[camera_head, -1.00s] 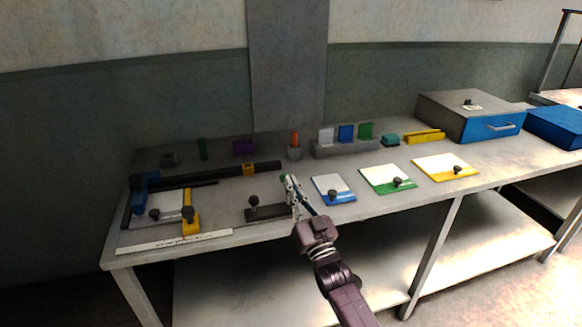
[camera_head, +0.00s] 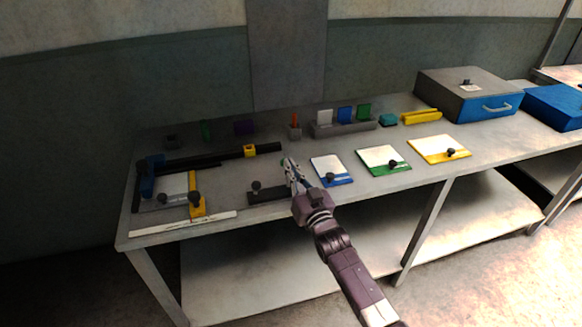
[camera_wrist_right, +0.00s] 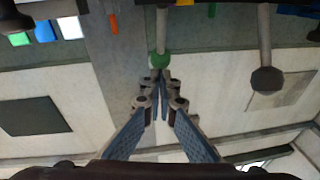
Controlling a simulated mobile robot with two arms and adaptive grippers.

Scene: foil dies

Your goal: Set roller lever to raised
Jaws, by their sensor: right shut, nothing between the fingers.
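What looks like the roller lever shows in the right wrist view as a grey rod ending in a green ball (camera_wrist_right: 160,61). In the head view a small green spot, likely the same ball (camera_head: 283,162), shows just left of my right fingertips. My right gripper (camera_head: 290,163) is shut and empty beside the right end of a dark base block (camera_head: 266,196). In the wrist view its fingertips (camera_wrist_right: 160,76) are at the green ball; whether they touch it I cannot tell. The lever's foot is hidden. My left gripper is not in view.
A dark knob on a post (camera_wrist_right: 268,79) stands beside the ball. Blue (camera_head: 331,169), green (camera_head: 384,159) and yellow (camera_head: 440,149) framed panels lie to the right. A black-and-yellow fixture (camera_head: 196,204) is at left. A grey cabinet (camera_head: 455,92) stands at the back right.

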